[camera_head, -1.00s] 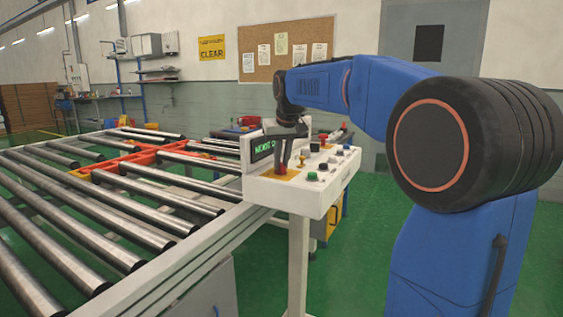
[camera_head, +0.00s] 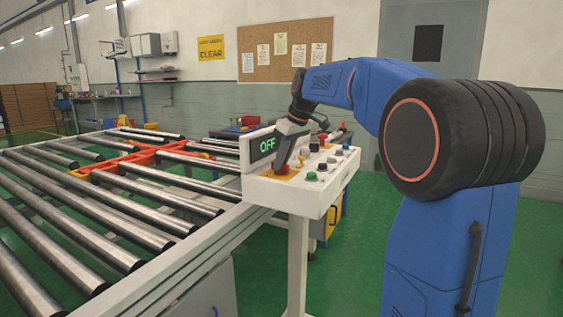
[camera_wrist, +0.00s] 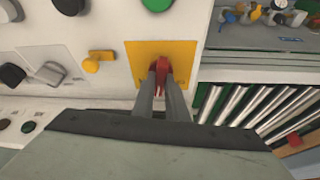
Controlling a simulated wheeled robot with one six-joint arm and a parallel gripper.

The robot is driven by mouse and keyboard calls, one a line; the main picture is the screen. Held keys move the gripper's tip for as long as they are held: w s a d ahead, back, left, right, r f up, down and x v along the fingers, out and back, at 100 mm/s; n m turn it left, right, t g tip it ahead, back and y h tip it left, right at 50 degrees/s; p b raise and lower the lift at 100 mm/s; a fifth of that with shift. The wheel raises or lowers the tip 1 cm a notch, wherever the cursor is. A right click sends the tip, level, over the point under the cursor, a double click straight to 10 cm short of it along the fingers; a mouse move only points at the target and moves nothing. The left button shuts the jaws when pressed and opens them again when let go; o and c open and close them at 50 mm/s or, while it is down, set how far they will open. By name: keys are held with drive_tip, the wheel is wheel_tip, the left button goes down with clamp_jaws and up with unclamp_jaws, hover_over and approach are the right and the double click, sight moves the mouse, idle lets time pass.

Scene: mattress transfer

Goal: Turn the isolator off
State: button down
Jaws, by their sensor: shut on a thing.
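The isolator is a red handle (camera_wrist: 160,72) on a yellow plate (camera_wrist: 133,55), seen in the wrist view. In the head view the yellow plate (camera_head: 291,176) is at the left end of the white control panel (camera_head: 285,196). My gripper (camera_wrist: 162,88) is shut on the red handle, with one grey finger on each side, hiding part of it. In the head view my gripper (camera_head: 283,166) slants down onto the plate.
Several knobs and buttons sit on the panel beside the isolator, including a green button (camera_head: 311,176) and a yellow switch (camera_wrist: 97,60). A roller conveyor (camera_head: 200,250) lies left of the panel. Green floor (camera_head: 366,210) is open to the right of the panel's post.

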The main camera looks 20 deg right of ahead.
drive_tip(key=n, duration=0.2)
drive_tip(key=n+g+y, duration=0.1)
drive_tip(key=n, duration=0.2)
drive_tip(key=shift+w+d+n+y, duration=0.2)
drive_tip(key=shift+n+y, duration=0.1)
drive_tip(key=n+g, duration=0.1)
drive_tip(key=n, duration=0.1)
drive_tip(key=n+g, duration=0.1)
drive_tip(key=n, duration=0.2)
drive_tip(key=shift+w+y, duration=0.1)
drive_tip(key=shift+y, duration=0.2)
drive_tip(key=shift+n+g, duration=0.3)
drive_tip(key=c, duration=1.8)
unclamp_jaws()
drive_tip(key=shift+o, duration=0.2)
